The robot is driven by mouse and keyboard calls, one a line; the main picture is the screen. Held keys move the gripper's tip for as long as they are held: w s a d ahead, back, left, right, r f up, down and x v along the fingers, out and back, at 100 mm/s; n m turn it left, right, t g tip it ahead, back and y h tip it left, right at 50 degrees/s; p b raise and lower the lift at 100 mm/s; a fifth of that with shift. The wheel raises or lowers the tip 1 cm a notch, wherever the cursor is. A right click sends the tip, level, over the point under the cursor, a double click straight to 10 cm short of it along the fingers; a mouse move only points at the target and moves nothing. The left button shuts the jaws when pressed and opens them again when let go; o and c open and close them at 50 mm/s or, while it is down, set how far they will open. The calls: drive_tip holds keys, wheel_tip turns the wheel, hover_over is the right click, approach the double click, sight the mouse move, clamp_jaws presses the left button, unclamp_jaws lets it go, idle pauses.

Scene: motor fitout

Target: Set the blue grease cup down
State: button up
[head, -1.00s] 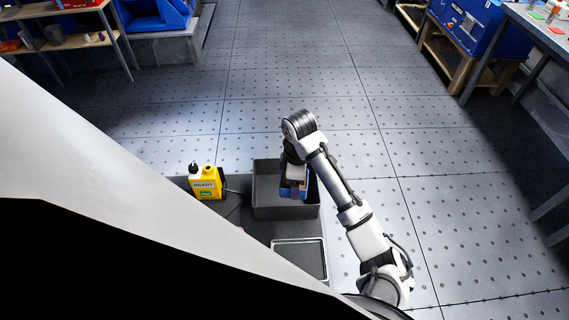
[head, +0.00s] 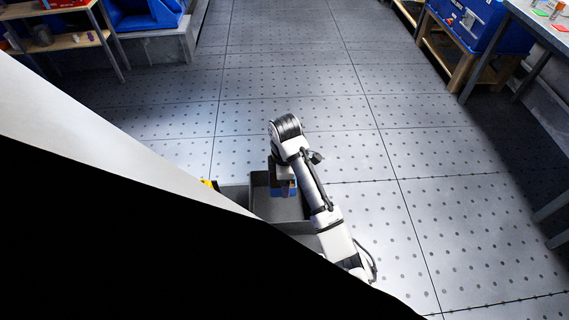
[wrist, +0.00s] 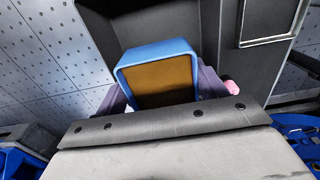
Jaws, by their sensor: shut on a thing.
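The blue grease cup (wrist: 159,51) is a square blue container with brown grease inside, seen from above in the wrist view. My gripper (wrist: 160,98) is shut on it, with a finger at each side. In the head view the cup (head: 283,188) is at the end of my arm, over or inside a dark grey bin (head: 262,206). My gripper's fingers are mostly hidden there by the wrist. I cannot tell whether the cup touches the bin's floor.
A yellow bottle (head: 209,184) is mostly hidden beside the bin, to its left. A light-rimmed shallow tray (wrist: 268,42) shows in the wrist view. Open perforated floor (head: 430,200) lies to the right. A workbench (head: 535,35) stands at the far right.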

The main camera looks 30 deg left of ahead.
wheel_tip(320, 180, down, 10)
drive_tip(key=b, duration=0.7)
drive_tip(key=shift+f, duration=1.85)
drive_tip(key=shift+f, duration=0.1)
drive_tip(key=o, duration=1)
drive_tip(key=shift+c, duration=0.2)
drive_tip(key=shift+r, duration=0.5)
wheel_tip(320, 180, up, 11)
drive_tip(key=p, duration=0.7)
drive_tip(key=shift+r, duration=0.15)
